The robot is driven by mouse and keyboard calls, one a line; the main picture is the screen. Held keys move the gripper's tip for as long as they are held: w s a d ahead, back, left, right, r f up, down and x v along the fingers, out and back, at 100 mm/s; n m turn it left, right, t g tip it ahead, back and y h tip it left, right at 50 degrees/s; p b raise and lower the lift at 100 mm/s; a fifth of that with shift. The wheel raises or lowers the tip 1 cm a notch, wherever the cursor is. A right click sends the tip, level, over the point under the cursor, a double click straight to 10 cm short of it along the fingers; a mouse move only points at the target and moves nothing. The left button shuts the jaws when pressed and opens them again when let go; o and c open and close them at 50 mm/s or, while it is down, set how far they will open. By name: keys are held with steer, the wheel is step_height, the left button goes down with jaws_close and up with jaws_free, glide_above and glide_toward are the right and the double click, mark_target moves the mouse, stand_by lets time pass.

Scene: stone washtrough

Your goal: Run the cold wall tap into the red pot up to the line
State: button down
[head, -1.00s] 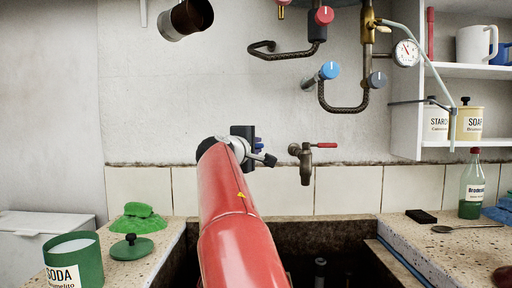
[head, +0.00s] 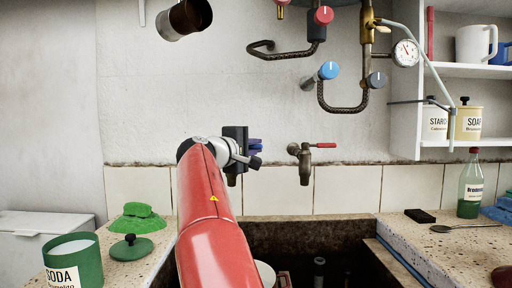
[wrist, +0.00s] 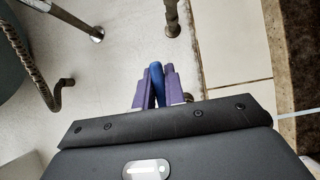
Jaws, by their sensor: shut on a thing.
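The cold wall tap's blue lever (wrist: 157,84) stands between the purple fingers of my gripper (wrist: 154,92) in the wrist view, and the fingers are shut on it. In the head view my gripper (head: 254,146) is at the wall, left of the red-levered tap (head: 305,160). A tap spout (head: 232,180) shows just below my wrist; most of that tap is hidden. Low in the trough, a pale rounded rim (head: 265,272) with a reddish part beside it shows past my arm, apparently the red pot. Its line and water level are hidden, and I cannot tell whether water runs.
The stone trough (head: 310,232) lies below the taps. A green SODA tin (head: 88,265) and green lid (head: 131,247) stand on the left ledge. A bottle (head: 470,190) and spoon (head: 465,228) are on the right ledge. Pipes with a blue knob (head: 328,70) hang above.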

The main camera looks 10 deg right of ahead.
steer(key=c, duration=1.5)
jaws_free()
steer(key=shift+a+r, duration=0.1)
steer(key=shift+a, duration=0.1)
steer(key=shift+o, duration=0.2)
steer(key=shift+s, duration=0.15)
steer(key=shift+a, duration=0.1)
steer(key=b+v, duration=0.2)
steer(key=v, duration=0.5)
steer(key=shift+s+a+b, duration=0.2)
steer(key=shift+s+b, duration=0.1)
steer(key=shift+r, duration=0.1)
